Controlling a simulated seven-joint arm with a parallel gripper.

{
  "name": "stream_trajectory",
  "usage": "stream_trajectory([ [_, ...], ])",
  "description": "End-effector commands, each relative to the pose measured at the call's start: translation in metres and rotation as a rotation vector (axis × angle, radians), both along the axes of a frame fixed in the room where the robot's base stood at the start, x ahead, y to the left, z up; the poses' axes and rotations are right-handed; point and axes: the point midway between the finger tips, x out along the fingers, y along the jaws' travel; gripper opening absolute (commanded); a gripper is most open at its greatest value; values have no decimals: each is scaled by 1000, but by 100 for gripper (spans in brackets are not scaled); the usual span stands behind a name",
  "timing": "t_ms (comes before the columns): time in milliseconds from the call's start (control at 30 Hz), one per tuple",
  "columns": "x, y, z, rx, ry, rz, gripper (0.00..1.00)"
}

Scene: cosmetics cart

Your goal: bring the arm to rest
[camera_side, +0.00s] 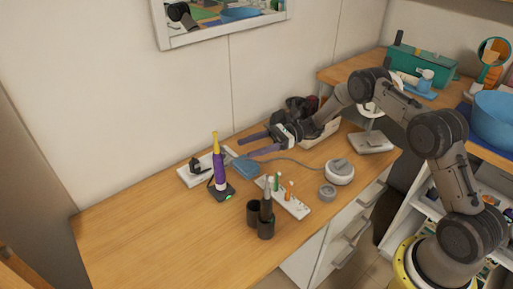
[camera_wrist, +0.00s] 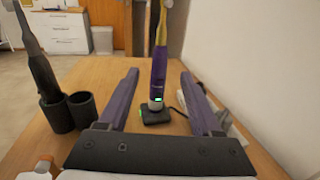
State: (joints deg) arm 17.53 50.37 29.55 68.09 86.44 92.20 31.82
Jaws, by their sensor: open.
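My gripper (camera_side: 254,146) is open and empty. It is held above the wooden table, near the wall, with its two purple fingers pointing left. In the wrist view the fingers of my gripper (camera_wrist: 163,100) are spread apart. A purple and yellow electric toothbrush (camera_side: 218,165) stands upright on a small black charging base (camera_side: 222,192). In the wrist view the toothbrush (camera_wrist: 158,75) shows between the fingertips but beyond them, apart from both. A green light glows on its base.
Black cups (camera_side: 266,228) hold a dark upright tool near the front. A white rack (camera_side: 294,205) with small coloured items, a white round device (camera_side: 340,172) and a blue pad (camera_side: 245,167) lie nearby. A mirror (camera_side: 220,22) hangs on the wall. The table's left part is clear.

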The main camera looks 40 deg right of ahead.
Motion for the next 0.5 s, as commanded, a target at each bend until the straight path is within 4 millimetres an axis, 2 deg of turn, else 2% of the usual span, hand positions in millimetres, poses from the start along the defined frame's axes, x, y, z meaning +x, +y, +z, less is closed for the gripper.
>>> stream_trajectory([
  [67, 3, 5, 15, -9, -30, 12, 66],
  [133, 7, 10, 41, -24, -81, 23, 66],
  [267, 0, 29, 113, -70, -198, 73, 66],
  [300, -9, 37, 135, -97, -231, 99, 66],
  [400, -36, 54, 179, -180, -309, 162, 66],
  [500, -69, 68, 214, -281, -392, 225, 66],
])
